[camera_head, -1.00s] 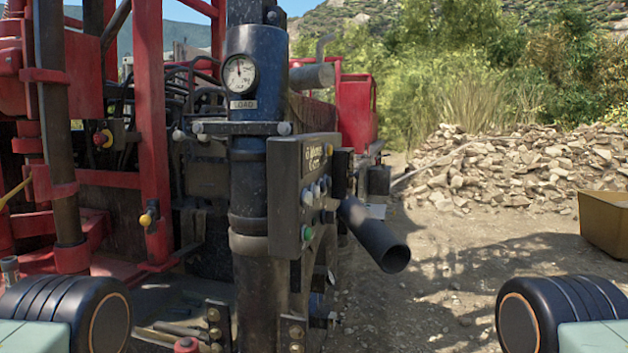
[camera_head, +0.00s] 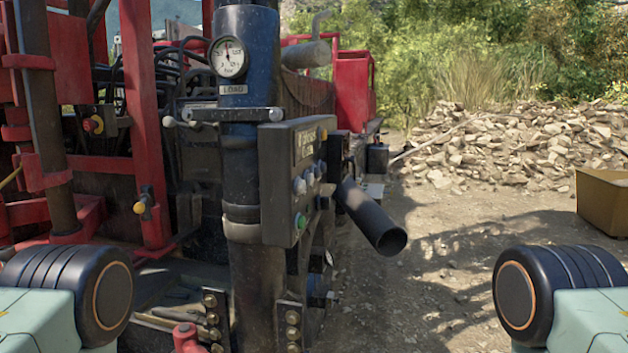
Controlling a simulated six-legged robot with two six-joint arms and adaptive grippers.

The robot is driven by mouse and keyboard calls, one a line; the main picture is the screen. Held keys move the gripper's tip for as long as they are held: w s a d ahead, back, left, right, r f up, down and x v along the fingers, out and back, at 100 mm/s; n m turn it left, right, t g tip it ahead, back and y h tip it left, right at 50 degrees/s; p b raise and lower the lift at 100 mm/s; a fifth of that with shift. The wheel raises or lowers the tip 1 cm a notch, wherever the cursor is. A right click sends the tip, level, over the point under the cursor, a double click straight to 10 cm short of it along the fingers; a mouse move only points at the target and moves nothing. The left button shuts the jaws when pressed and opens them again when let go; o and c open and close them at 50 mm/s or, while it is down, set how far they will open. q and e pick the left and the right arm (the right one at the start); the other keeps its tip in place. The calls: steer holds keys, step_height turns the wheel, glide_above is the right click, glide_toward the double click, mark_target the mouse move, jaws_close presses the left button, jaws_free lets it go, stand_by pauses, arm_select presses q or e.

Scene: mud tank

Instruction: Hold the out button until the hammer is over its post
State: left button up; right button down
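A dark control box (camera_head: 292,180) is fixed to the right side of a thick dark column (camera_head: 243,190). Its right-hand face carries several knobs and buttons, among them white knobs (camera_head: 300,185) and a green button (camera_head: 300,221). I cannot read which one is the out button. A gauge (camera_head: 228,57) marked LOAD sits high on the column. I cannot pick out the hammer or its post for certain. Parts of my two arms show at the lower left and lower right corners, well apart from the box. Neither gripper's fingers are in view.
Red machine framing (camera_head: 140,120) with pipes stands at the left. A dark tube (camera_head: 372,218) juts out right of the box. A yellow-brown bin (camera_head: 603,203) stands at the right edge, before a rock pile (camera_head: 510,145). The dirt ground (camera_head: 450,230) between is mostly clear.

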arm_select(q)
steer(key=shift+a+f, duration=0.1)
steer(key=shift+a, duration=0.2)
steer(key=shift+c, duration=1.4)
steer(key=shift+s+d, duration=0.1)
steer(key=shift+d, duration=0.35)
jaws_close()
steer(key=shift+a, duration=0.1)
